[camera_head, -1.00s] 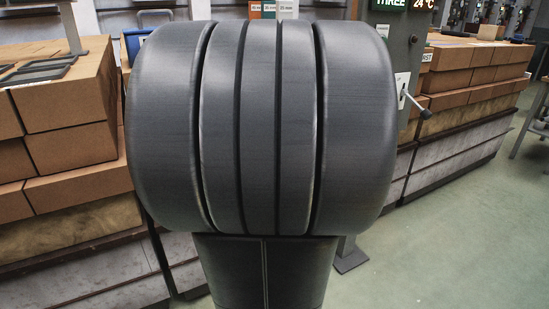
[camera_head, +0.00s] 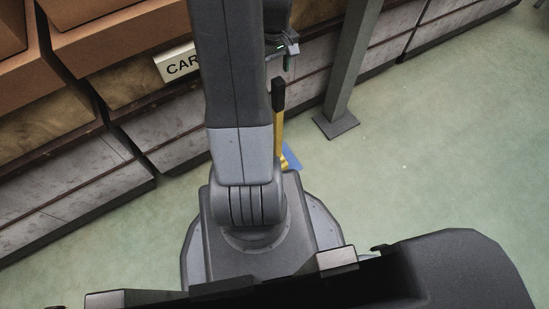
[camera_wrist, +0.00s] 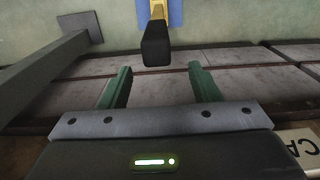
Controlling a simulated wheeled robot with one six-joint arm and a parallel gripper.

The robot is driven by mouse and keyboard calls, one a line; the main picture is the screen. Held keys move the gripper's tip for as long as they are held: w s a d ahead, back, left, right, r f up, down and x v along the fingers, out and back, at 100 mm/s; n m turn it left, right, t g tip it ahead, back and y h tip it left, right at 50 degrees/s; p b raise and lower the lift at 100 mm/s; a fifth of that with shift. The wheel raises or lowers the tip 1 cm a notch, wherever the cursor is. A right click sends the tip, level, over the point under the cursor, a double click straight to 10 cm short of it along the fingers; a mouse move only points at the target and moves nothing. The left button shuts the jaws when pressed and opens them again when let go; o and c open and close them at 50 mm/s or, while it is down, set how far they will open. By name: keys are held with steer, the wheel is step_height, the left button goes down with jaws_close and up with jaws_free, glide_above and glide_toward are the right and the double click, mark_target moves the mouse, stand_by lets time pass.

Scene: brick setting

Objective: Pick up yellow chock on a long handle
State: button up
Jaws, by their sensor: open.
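The yellow chock's long handle (camera_head: 278,120) stands up from the floor just right of my arm in the head view, with a black grip at its top. The chock itself is mostly hidden behind my arm. In the wrist view the black grip (camera_wrist: 156,43) is ahead of my gripper (camera_wrist: 160,82), roughly centred between its green fingers and beyond their tips. The fingers are apart and empty. A bit of yellow handle shows above the grip. In the head view my gripper (camera_head: 287,55) is small and partly hidden by my arm.
A blue patch (camera_head: 291,158) lies on the floor by the handle. A grey post (camera_head: 350,75) on a flat foot stands to the right. Brick stacks and a grey-panelled base (camera_head: 185,135) run along the back left. Green floor at right is clear.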

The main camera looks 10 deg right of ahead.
steer(key=f+b, duration=0.1)
steer(key=f, duration=0.1)
steer(key=f+b, duration=0.1)
steer(key=f, duration=0.2)
steer(key=f+b, duration=0.1)
steer(key=f, duration=0.1)
steer(key=shift+w+d+f, duration=0.1)
steer(key=shift+w+f, duration=0.1)
steer(key=shift+w, duration=0.05)
steer(key=shift+c, duration=0.5)
jaws_close()
steer(key=shift+r, duration=0.15)
stand_by(0.5)
